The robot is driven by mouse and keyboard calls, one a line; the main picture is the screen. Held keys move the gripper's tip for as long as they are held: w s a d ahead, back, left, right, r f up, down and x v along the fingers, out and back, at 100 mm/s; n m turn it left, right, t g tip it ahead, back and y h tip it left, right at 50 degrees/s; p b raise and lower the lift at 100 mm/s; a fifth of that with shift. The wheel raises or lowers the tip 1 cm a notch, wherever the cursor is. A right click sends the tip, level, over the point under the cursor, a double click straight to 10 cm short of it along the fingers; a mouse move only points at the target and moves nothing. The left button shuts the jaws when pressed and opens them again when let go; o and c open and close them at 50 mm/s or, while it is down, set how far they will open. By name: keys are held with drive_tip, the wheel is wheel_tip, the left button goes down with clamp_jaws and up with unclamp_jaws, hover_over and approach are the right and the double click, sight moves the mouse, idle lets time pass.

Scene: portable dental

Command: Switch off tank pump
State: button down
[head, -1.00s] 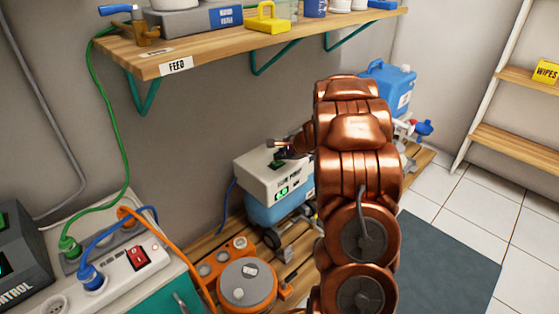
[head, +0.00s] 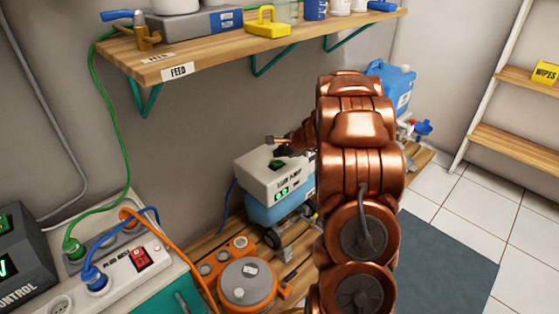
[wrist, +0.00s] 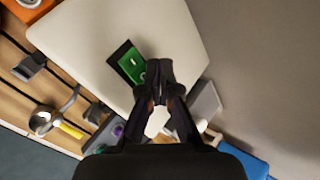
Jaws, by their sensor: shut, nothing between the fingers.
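The tank pump (head: 272,180) is a white box with a green display on its front, on top of a blue tank (head: 270,208). A green rocker switch in a black frame (head: 276,164) sits on its top face. In the wrist view the green switch (wrist: 130,62) shows at the fingertips, partly covered by them. My gripper (wrist: 158,70) is shut and empty, its fingertips over the right edge of the switch. I cannot tell whether they touch it. In the head view my gripper (head: 284,151) is just above the pump's top, partly hidden by my arm.
A wooden shelf (head: 230,50) labelled FEED hangs above the pump. An orange reel (head: 246,282) lies on the slatted boards to the front. A power strip (head: 125,268) with a red switch is at lower left. A blue canister (head: 398,84) stands behind my arm.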

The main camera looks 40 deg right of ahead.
sight(277, 164)
drive_tip(key=shift+a+r+p, duration=0.25)
drive_tip(key=shift+r+p, duration=0.65)
drive_tip(key=shift+r, duration=0.35)
drive_tip(key=shift+a+r+p, duration=0.25)
drive_tip(key=shift+r+p, duration=0.65)
drive_tip(key=shift+r, duration=0.3)
drive_tip(key=shift+s+f, duration=0.1)
drive_tip(key=shift+a, duration=0.1)
